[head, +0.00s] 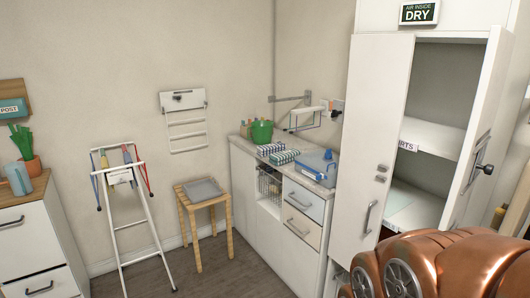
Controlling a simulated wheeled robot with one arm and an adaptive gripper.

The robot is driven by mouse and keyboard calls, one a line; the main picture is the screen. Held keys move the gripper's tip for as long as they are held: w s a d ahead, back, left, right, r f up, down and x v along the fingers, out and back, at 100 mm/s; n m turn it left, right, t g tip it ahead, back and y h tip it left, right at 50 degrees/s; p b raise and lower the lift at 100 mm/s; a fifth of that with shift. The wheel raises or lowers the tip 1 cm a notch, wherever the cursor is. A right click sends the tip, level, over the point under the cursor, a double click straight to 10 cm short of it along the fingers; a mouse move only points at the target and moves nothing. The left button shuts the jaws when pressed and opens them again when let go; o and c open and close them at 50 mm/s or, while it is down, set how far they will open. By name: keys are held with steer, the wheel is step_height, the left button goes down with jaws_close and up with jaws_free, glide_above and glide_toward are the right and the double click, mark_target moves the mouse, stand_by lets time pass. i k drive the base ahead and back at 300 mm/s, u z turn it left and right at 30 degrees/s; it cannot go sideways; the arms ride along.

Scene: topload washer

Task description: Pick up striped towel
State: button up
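Two folded striped cloths lie on the light counter top in the middle of the head view. One striped towel (270,149) lies nearer the wall, just in front of a green tub. The other striped towel (284,157) lies just to its right and nearer the front. Both are small in view, with white, green and bluish stripes. I cannot tell whether they touch. My gripper is not in view, so its state does not show.
The green tub (261,132) and a blue item (320,162) stand on the counter beside the towels. A tall white cabinet (368,145) with open doors stands right. A wooden stool (205,198) and white folding rack (140,220) stand left. Some floor is clear in front.

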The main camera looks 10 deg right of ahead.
mark_target(284, 157)
steer(key=u, duration=0.4)
steer(key=i, duration=1.8)
steer(key=u, duration=0.4)
steer(key=i, duration=0.95)
steer(key=z, duration=0.05)
